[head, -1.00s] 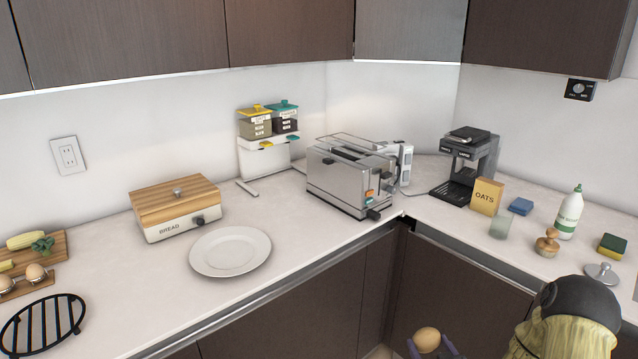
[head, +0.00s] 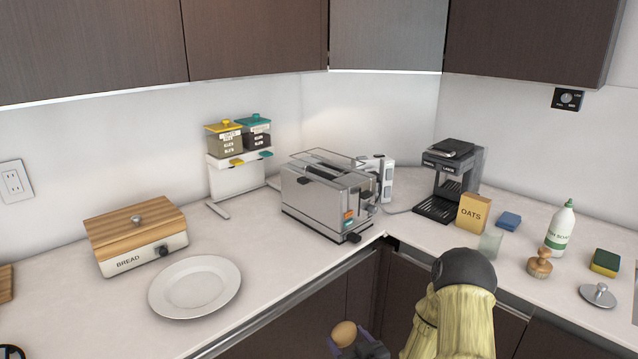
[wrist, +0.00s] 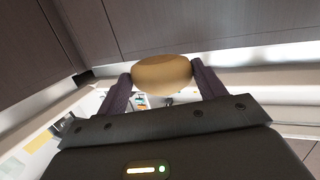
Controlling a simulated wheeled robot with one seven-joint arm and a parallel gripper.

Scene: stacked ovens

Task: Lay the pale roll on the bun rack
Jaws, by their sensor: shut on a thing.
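The pale roll (head: 344,334), small and tan, is held in front of the counter, low in the head view. My gripper (head: 358,343) is shut on it. In the wrist view the roll (wrist: 162,74) sits crosswise between the two fingers of my gripper (wrist: 162,82). A thin wire rack (head: 325,158) lies on top of the steel toaster (head: 328,197); it looks like the bun rack. The roll is apart from it, nearer to me and lower in the picture.
A white plate (head: 195,287) and a bread box (head: 137,237) stand left of the toaster. A coffee machine (head: 450,180), an oats box (head: 474,213) and a glass (head: 489,246) stand to its right. Lidded canisters (head: 239,145) stand behind. Upper cabinets (head: 385,35) hang above the counter.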

